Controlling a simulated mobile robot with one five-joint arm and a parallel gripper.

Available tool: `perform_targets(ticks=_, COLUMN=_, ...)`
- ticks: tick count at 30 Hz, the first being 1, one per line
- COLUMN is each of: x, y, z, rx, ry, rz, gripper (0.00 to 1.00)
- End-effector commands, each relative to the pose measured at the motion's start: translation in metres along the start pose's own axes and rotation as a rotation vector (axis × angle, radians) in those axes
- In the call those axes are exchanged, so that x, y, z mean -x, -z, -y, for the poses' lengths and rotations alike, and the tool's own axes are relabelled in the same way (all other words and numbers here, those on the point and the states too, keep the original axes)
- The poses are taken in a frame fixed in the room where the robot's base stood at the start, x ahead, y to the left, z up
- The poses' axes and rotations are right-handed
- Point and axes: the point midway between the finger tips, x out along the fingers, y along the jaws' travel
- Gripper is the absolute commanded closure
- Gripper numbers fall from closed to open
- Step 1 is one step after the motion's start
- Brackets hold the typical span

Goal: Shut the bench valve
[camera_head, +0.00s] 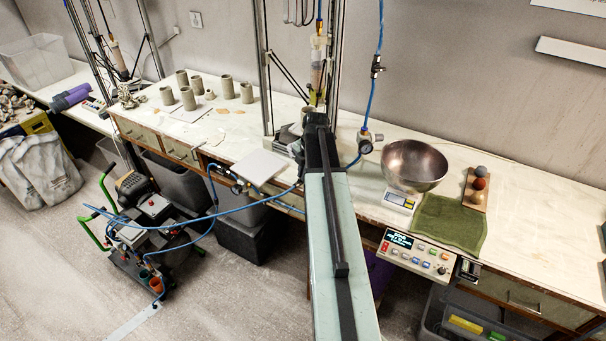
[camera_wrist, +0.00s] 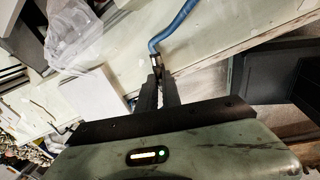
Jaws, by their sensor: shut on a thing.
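In the wrist view, my gripper (camera_wrist: 160,80) is shut on a small metal fitting, which appears to be the bench valve (camera_wrist: 156,62), at the end of a blue hose (camera_wrist: 170,32). It lies by the bench edge. The valve's handle is too small and covered to read its position. In the head view, my arm reaches from the bottom to the bench, and its dark end hides the grip and the valve. The blue hose (camera_head: 346,167) shows beside my arm, near a round gauge (camera_head: 366,141).
A metal bowl (camera_head: 414,165) on a scale, a green cloth (camera_head: 450,223) and a board with balls (camera_head: 477,188) are right of my arm. A control box (camera_head: 415,256) hangs at the bench front. A wheeled cart (camera_head: 148,232) trails hoses left. A white slab (camera_head: 258,167) lies near the edge.

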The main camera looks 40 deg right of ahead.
Motion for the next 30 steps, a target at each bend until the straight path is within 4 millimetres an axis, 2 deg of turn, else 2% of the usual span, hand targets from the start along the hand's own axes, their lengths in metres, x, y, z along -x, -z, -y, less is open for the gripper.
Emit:
perform_targets(ticks=8, x=-0.0001, y=0.0001, z=0.0001, rx=-0.164, ry=0.0, rz=0.0, gripper=1.0)
perform_targets(ticks=30, x=-0.0003, y=0.0016, z=-0.0005, rx=-0.861, ry=0.001, rz=-0.001, gripper=1.0)
